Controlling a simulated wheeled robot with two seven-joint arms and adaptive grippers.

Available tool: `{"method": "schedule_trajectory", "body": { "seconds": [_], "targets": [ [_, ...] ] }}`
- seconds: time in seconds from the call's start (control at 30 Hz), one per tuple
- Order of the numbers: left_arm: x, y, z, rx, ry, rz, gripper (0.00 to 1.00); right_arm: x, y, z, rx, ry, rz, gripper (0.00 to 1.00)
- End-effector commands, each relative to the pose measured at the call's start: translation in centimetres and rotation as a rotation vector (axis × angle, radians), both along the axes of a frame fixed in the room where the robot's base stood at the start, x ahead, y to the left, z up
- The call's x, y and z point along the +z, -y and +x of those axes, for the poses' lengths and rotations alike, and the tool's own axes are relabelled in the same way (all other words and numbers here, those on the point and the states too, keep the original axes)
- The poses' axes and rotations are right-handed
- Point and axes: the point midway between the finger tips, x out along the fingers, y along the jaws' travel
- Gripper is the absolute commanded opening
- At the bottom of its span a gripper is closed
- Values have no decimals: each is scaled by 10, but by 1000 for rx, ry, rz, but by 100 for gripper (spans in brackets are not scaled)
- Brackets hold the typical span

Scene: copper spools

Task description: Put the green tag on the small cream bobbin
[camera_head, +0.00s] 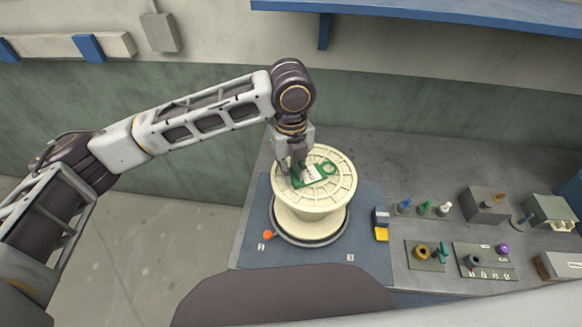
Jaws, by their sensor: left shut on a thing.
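A cream bobbin (338,190) with a ribbed round top stands upright on a dark round base on a blue mat. It is the only cream bobbin I see. The green tag (325,168), with a ring-shaped end and a pale label, is over the bobbin's top face. I cannot tell whether the tag touches that face. My left gripper (297,172) points down over the left part of the top, shut on the tag; its fingers hide part of the tag. My right gripper is not in view.
The blue mat (370,240) lies on a grey bench (380,160). Further right are small coloured pegs (425,208), plates with fittings and boxes. A blue shelf (420,14) hangs above.

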Motion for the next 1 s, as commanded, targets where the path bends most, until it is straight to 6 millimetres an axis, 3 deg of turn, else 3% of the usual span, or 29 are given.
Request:
{"method": "schedule_trajectory", "body": {
  "seconds": [0.03, 0.2, 0.67, 1.0],
  "targets": [
    [0, 0, 0, 0, 0, 0, 16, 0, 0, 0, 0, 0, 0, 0],
    [0, 0, 0, 0, 0, 0, 35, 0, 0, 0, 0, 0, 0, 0],
    [4, 0, 0, 0, 0, 0, 35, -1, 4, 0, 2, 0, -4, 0],
    [39, 1, 0, 0, 2, -2, 35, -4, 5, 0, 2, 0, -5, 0]
  ]
}}
